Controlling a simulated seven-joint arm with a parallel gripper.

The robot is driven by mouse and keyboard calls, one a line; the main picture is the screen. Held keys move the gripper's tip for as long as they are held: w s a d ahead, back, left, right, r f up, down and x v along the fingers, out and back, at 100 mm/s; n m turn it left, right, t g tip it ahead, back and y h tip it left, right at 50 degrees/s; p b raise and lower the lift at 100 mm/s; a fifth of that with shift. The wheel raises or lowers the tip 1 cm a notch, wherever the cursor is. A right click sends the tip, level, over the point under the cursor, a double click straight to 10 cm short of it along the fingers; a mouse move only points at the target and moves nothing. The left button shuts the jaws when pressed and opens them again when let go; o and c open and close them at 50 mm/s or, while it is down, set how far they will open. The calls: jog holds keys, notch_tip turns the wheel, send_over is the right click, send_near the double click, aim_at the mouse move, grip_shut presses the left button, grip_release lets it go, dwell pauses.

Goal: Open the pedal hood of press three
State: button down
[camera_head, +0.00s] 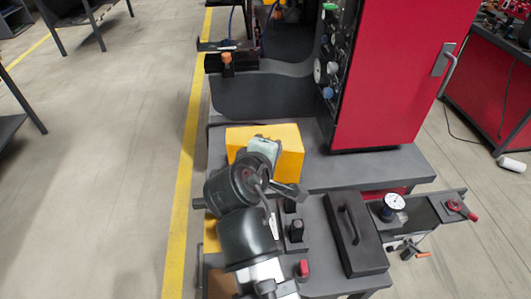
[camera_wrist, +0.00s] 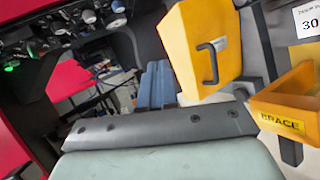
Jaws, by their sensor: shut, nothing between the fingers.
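The yellow box-shaped hood (camera_head: 290,148) is low at the front of the red press, partly hidden behind my arm in the head view. In the wrist view, a yellow panel (camera_wrist: 190,35) with a black bar handle (camera_wrist: 210,62) stands right of my fingers. My gripper (camera_wrist: 156,70) shows there as blue-grey fingers, shut and empty, apart from the handle in the picture. In the head view my pale hand overlaps the hood; whether it touches cannot be told. I cannot tell how far the hood is open.
A yellow part marked BRACE (camera_wrist: 283,122) is at the wrist view's right. The red press cabinet (camera_head: 400,75) stands behind, with knobs on its side. A black lidded box (camera_head: 355,235) and a gauge (camera_head: 393,203) are at right.

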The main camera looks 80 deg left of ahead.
jog(key=s+d+f+n+g+h, duration=0.2)
jog(key=s+f+g, duration=0.1)
jog(key=shift+n, duration=0.3)
jog(key=shift+a+r+x, duration=0.25)
jog(key=shift+r+x, duration=0.05)
jog(key=shift+x, duration=1.8)
jog(key=shift+a+r+x, duration=0.3)
jog(key=shift+x, duration=1.85)
jog(key=shift+a+r+x, duration=0.25)
jog(key=shift+x, duration=1.85)
jog(key=a+r, duration=0.1)
jog(key=a, duration=0.1)
jog(key=a+r, duration=0.1)
jog(key=shift+s+a+r, duration=0.1)
jog(key=shift+a+r, duration=0.05)
jog(key=shift+a, duration=0.25)
jog(key=shift+d, duration=0.1)
